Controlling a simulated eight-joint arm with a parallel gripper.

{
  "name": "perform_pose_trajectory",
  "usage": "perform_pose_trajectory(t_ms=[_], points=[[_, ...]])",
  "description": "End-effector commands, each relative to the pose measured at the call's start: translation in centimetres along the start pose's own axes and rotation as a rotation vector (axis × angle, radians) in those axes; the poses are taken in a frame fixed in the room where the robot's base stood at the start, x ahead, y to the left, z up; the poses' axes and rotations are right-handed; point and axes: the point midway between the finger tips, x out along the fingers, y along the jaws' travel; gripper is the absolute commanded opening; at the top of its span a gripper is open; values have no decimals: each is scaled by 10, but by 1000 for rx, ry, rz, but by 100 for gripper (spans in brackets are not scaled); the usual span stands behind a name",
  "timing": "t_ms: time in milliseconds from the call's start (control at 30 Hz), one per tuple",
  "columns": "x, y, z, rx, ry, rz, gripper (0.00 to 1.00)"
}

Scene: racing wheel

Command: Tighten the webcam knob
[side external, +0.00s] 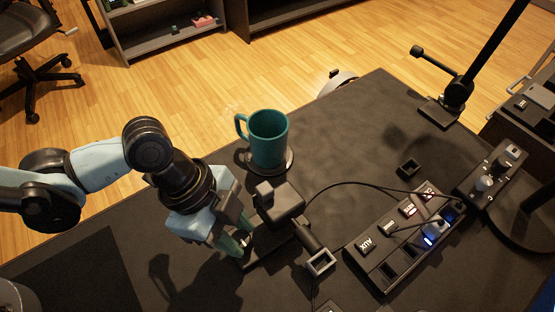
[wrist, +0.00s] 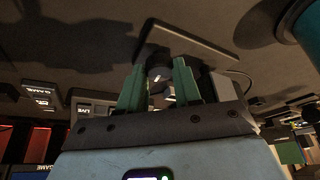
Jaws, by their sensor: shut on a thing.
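The webcam (side external: 282,203) is a dark boxy unit on a flat black base plate (side external: 262,252), near the middle of the desk's near half. My gripper (side external: 238,244) is at its left side, with green fingers pointing down at the base area. In the wrist view, my gripper (wrist: 160,82) has its two green fingers on either side of a small dark round knob (wrist: 159,72), shut on it. The base plate (wrist: 195,38) shows just beyond the fingertips. In the side view the fingers mostly hide the knob.
A teal mug (side external: 268,142) stands on a coaster (side external: 285,170) behind the webcam. A button box (side external: 372,268) with labelled keys and open slots lies to the right, joined by a cable.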

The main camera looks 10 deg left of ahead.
Motion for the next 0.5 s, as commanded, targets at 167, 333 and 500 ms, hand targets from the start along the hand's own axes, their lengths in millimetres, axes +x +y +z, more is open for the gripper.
perform_pose_trajectory(t_ms=[167,333,500], points=[[0,0,0,-1,1,0,45],[0,0,0,-2,1,0,59],[0,0,0,-2,0,-1,59]])
